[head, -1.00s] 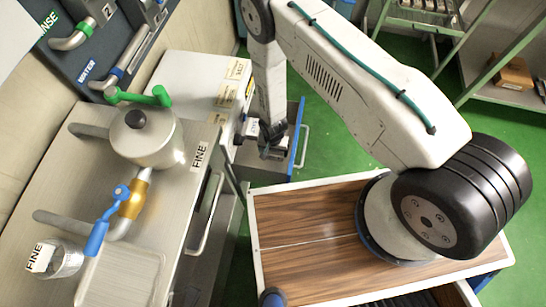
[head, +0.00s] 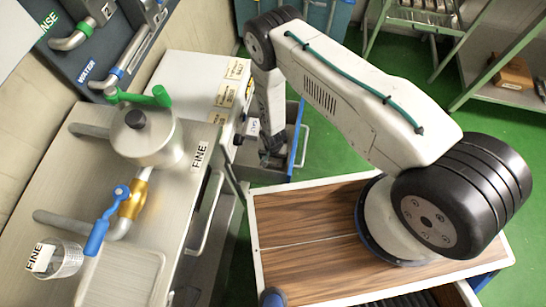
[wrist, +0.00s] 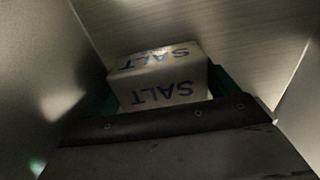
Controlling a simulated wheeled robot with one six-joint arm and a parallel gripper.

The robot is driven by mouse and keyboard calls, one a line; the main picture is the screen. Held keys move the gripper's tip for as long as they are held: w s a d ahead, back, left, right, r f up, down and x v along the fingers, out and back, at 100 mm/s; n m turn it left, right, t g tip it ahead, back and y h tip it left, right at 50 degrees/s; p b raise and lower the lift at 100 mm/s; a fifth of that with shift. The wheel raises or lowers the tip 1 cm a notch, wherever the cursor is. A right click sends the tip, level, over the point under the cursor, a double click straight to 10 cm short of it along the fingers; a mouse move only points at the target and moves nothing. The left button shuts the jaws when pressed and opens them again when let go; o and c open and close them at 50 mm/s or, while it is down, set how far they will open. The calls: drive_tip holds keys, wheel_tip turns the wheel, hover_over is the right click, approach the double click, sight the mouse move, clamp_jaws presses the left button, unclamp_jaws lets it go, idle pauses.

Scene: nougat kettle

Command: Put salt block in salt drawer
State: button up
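The salt block (wrist: 170,78) is pale with blue SALT lettering and shows in the wrist view between the green finger pads, close to the dark gripper bar. My gripper (head: 274,160) is shut on it and reaches down into the open salt drawer (head: 293,150) in the head view. Grey drawer walls (wrist: 215,35) surround the block in the wrist view. Whether the block touches the drawer floor I cannot tell.
A white cabinet (head: 205,75) with labels stands left of the drawer. A steel counter (head: 85,190) with a kettle (head: 145,135) is further left. A wood-topped cart (head: 305,215) is in front of the drawer. Green floor (head: 325,125) is clear to the right.

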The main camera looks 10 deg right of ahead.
drive_tip(key=shift+o, duration=0.6)
drive_tip(key=shift+r, duration=0.1)
drive_tip(key=w+d+r, duration=0.1)
drive_tip(key=w+r, duration=0.2)
drive_tip(key=r, duration=0.8)
drive_tip(key=w+r, duration=0.2)
drive_tip(key=r, duration=0.9)
drive_tip(key=w+d+r, duration=0.1)
drive_tip(key=w+r, duration=0.2)
drive_tip(key=r, duration=0.8)
drive_tip(key=d+r+n, duration=0.1)
drive_tip(key=d+r, duration=0.2)
drive_tip(key=r, duration=0.7)
drive_tip(key=d+r+n, duration=0.1)
drive_tip(key=d+r, duration=0.1)
drive_tip(key=r, duration=0.7)
drive_tip(key=s+d+r+t, duration=0.1)
drive_tip(key=s+d+r, duration=0.4)
drive_tip(key=r, duration=0.4)
drive_tip(key=s+d+r, duration=0.2)
drive_tip(key=s+r, duration=0.5)
drive_tip(key=r, duration=0.2)
drive_tip(key=s+d+r+n, duration=0.1)
drive_tip(key=s+d+r, duration=0.1)
drive_tip(key=s, duration=0.6)
drive_tip(key=s+d+r+n, duration=0.1)
drive_tip(key=s+d+r, duration=0.2)
drive_tip(key=s, duration=0.6)
wheel_tip(320, 180, up, 2)
drive_tip(key=shift+r, duration=0.2)
